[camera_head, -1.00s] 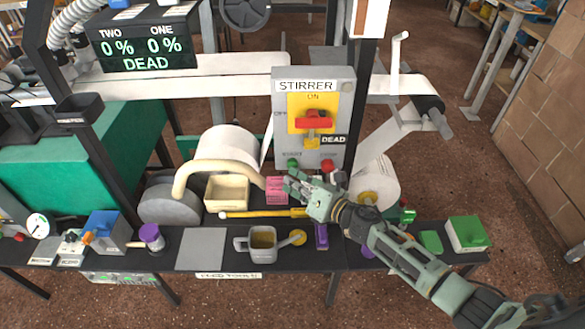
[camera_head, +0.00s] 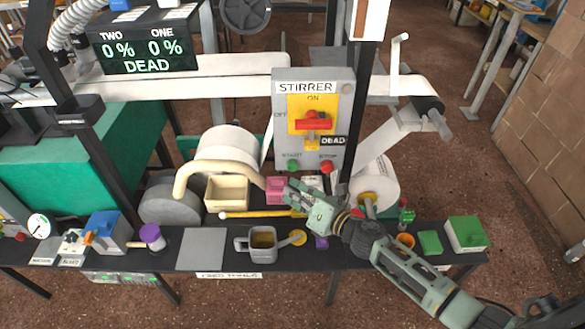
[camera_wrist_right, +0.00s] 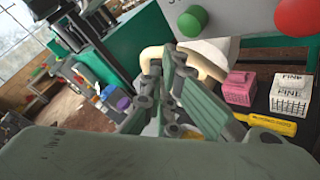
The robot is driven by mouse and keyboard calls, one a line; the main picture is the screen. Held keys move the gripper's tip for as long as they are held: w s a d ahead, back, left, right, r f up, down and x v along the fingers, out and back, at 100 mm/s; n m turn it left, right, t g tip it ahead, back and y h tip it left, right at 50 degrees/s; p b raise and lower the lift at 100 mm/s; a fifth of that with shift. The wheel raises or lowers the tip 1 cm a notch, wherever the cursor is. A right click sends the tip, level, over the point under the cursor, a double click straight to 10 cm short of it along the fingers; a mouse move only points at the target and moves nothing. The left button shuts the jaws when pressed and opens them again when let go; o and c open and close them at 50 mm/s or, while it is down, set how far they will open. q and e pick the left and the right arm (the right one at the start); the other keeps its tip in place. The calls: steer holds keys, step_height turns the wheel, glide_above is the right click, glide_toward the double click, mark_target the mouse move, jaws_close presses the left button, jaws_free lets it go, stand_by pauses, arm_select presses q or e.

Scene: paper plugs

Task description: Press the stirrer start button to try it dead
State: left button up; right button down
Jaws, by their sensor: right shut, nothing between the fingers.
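The stirrer box (camera_head: 283,120) is a grey panel with a red handle (camera_head: 313,122) on a yellow plate and a tag reading DEAD. The green start button (camera_head: 293,165) is at its lower left, beside the red stop button (camera_head: 327,167). My right gripper (camera_head: 288,190) is shut and empty, just below the start button and apart from it in the picture. In the right wrist view the green button (camera_wrist_right: 193,20) is above and right of the gripper (camera_wrist_right: 168,58), with the red button (camera_wrist_right: 299,15) further right. My left gripper is not in view.
A display (camera_head: 145,45) reads 0 % for ONE and TWO, and DEAD. Pink (camera_head: 275,184) and white (camera_wrist_right: 291,94) small boxes stand below the panel. A yellow bar (camera_head: 262,214), a cream tray (camera_head: 227,205) and a grey pot (camera_head: 262,254) are on the dark shelf.

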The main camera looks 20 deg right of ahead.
steer(key=shift+s+a, duration=0.25)
steer(key=shift+s, duration=0.5)
steer(key=shift+s+a, duration=0.2)
steer(key=shift+s, duration=0.55)
steer(key=s+d+f+m+g+h, duration=0.25)
steer(key=s+f+m, duration=0.3)
steer(key=f, duration=0.45)
steer(key=s+d+f+m+g+h, duration=0.1)
steer(key=s+d+f+m+h, duration=0.1)
steer(key=s+d+f+m, duration=0.45)
steer(key=s+d+f+m+g+h, duration=0.1)
steer(key=s+f+m+g+h, duration=0.15)
steer(key=f+m, duration=0.7)
steer(key=s+a+f+m+g, duration=0.1)
steer(key=s+f+m+g, duration=0.1)
steer(key=s+f, duration=0.4)
steer(key=s+a+f+m+g, duration=0.1)
steer(key=s+f+m+g, duration=0.2)
steer(key=s, duration=1.3)
steer(key=s+a+f+m+g+h, duration=0.1)
steer(key=s+f+m, duration=0.4)
steer(key=s+f, duration=0.5)
steer(key=shift+s+g, duration=0.7)
steer(key=shift+s, duration=0.35)
